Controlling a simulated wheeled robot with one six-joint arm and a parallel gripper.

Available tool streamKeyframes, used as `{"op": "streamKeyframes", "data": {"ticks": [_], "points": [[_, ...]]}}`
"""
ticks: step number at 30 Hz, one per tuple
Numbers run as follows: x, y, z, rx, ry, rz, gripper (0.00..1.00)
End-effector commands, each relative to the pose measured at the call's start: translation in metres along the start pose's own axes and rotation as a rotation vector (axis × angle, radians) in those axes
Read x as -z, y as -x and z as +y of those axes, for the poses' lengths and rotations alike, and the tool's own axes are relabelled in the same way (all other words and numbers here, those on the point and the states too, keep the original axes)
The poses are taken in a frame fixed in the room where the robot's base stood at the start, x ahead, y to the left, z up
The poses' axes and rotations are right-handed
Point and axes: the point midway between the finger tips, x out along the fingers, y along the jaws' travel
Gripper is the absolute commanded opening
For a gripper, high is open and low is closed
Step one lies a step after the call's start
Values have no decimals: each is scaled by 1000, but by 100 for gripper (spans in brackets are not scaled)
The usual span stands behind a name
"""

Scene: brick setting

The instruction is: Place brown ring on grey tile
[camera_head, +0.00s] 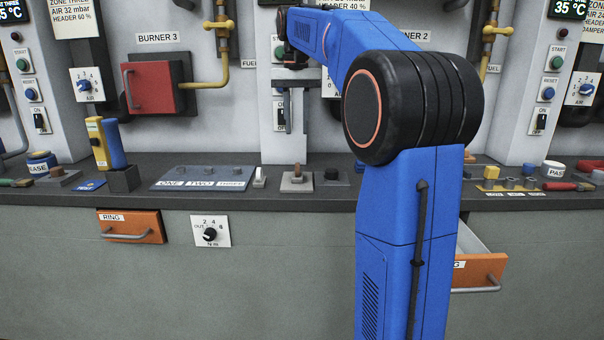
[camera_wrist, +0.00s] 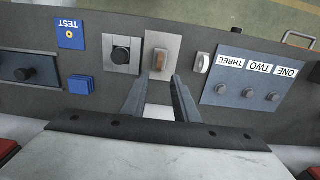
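My gripper (camera_wrist: 159,82) is open, with its two fingers apart and nothing seen between them. It also shows in the head view (camera_head: 296,112), hanging above the counter in front of the wall. Beyond its fingertips lies a light grey tile (camera_wrist: 158,43) with a brown upright piece (camera_wrist: 160,60) on it; the same tile shows in the head view (camera_head: 297,187). I cannot tell whether the brown piece is a switch or a ring. No clear brown ring is visible. An orange drawer (camera_head: 480,271) at the right is pulled out; its inside is mostly hidden.
A plate labelled ONE, TWO, THREE (camera_head: 200,184) and a white switch (camera_head: 259,177) are left of the tile in the head view. A black-knobbed block (camera_head: 331,178) is right of it. A drawer labelled RING (camera_head: 131,228) appears shut. A red box (camera_head: 150,90) juts from the wall.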

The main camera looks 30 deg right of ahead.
Motion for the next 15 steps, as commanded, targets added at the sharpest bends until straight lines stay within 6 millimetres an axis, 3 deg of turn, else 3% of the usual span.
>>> {"op": "streamKeyframes", "data": {"ticks": [8,15], "points": [[-12,-2,-1,3,17,10,27],[-75,-26,-7,24,117,75,27]]}}
